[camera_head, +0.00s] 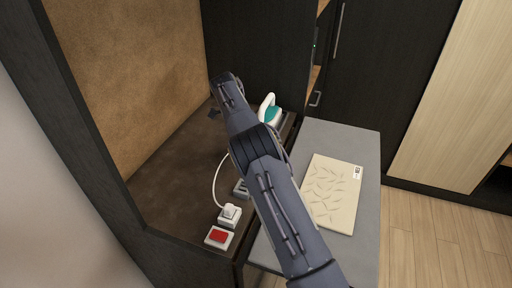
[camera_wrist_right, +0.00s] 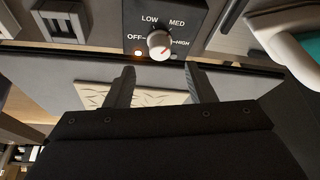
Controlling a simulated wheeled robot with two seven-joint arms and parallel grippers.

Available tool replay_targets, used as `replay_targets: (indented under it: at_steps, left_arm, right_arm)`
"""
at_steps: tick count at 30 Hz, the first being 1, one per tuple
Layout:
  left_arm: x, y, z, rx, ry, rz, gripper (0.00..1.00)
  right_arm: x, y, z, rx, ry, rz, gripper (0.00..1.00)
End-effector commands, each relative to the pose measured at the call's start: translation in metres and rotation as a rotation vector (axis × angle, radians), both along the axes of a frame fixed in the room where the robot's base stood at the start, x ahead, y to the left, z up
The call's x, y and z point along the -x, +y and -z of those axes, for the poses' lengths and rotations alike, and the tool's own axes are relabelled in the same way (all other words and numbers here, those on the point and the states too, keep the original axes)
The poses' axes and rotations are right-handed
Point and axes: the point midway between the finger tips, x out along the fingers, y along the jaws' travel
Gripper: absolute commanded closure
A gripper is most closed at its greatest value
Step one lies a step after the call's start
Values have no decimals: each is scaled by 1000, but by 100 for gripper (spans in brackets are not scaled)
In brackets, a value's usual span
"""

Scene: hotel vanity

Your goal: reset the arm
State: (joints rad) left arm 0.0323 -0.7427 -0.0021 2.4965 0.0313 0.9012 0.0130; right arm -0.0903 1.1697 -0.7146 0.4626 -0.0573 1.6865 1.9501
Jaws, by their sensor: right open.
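My right arm (camera_head: 275,190) reaches from the bottom of the head view up and left over the dark counter. My right gripper (camera_wrist_right: 160,82) is open and empty in the right wrist view, its two dark fingers apart. The gap between fingers and dial is hard to judge. The arm hides the dial in the head view. My left gripper is not in view.
A white and teal iron (camera_head: 269,110) stands at the counter's far right edge. A white plug (camera_head: 229,214) with a cord and a red switch (camera_head: 219,237) sit at the near end. Floor is clear at right.

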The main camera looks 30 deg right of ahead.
Motion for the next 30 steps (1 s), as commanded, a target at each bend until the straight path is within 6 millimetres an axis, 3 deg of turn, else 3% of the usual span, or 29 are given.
replay_targets:
  at_steps: [6, 22, 26, 30]
  left_arm:
    - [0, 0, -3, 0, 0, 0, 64]
    - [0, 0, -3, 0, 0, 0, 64]
    - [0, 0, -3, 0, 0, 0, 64]
    - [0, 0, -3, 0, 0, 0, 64]
  right_arm:
    - [-3, 5, -16, -1, 1, -1, 50]
    - [-2, 3, -19, -10, 0, -4, 50]
    - [13, -15, -37, -88, -8, -48, 50]
    - [51, -38, -69, -259, -51, -200, 50]
